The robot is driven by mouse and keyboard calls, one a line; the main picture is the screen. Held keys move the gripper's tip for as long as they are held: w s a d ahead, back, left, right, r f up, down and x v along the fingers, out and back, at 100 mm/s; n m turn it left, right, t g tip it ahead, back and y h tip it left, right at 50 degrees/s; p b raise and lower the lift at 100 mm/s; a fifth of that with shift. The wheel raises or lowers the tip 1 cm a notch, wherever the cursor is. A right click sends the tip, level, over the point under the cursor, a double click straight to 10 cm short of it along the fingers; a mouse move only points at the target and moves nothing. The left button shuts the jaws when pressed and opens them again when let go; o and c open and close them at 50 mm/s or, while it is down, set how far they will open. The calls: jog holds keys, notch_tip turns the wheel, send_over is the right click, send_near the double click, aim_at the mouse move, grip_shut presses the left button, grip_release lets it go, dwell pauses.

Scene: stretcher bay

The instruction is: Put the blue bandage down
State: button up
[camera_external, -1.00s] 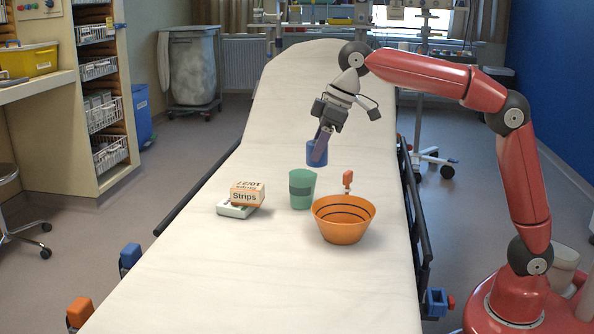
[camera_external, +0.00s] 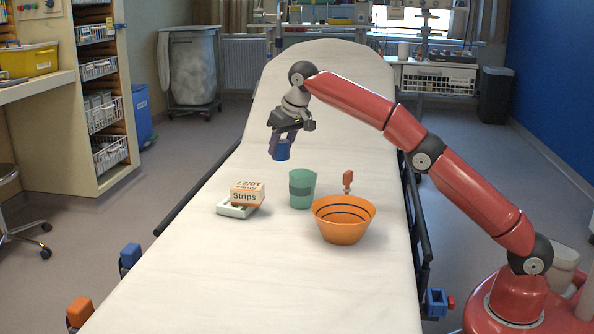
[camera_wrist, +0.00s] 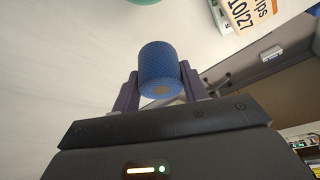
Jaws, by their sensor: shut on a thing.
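The blue bandage (camera_external: 281,151) is a small roll held between the fingers of my gripper (camera_external: 281,147). In the external view it hangs above the white stretcher sheet (camera_external: 225,275), behind the green cup and the Strips box. The wrist view shows the bandage (camera_wrist: 158,70) upright between both fingers of my gripper (camera_wrist: 157,88), which press on its sides. How high it is above the sheet is hard to tell.
A green cup (camera_external: 302,189), an orange bowl (camera_external: 343,220) and a small orange-red item (camera_external: 348,178) stand on the sheet. A Strips box (camera_external: 247,194) rests on a white object (camera_external: 237,208). The sheet behind and left of the cup looks clear.

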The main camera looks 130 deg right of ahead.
aim_at(278, 158)
jog(key=d+f, duration=0.1)
jog(key=f, duration=0.1)
jog(key=d+m, duration=0.1)
jog(key=shift+s+d+f+g, duration=0.25)
jog(key=shift+d+f+g, duration=0.05)
jog(key=shift+f, duration=1.25)
jog(key=shift+f+b, duration=1.1)
jog(key=shift+f, duration=1.6)
jog(key=shift+f, duration=0.15)
jog(key=o, duration=1)
jog(key=p+v, duration=0.2)
jog(key=v, duration=1)
jog(key=shift+a, duration=0.2)
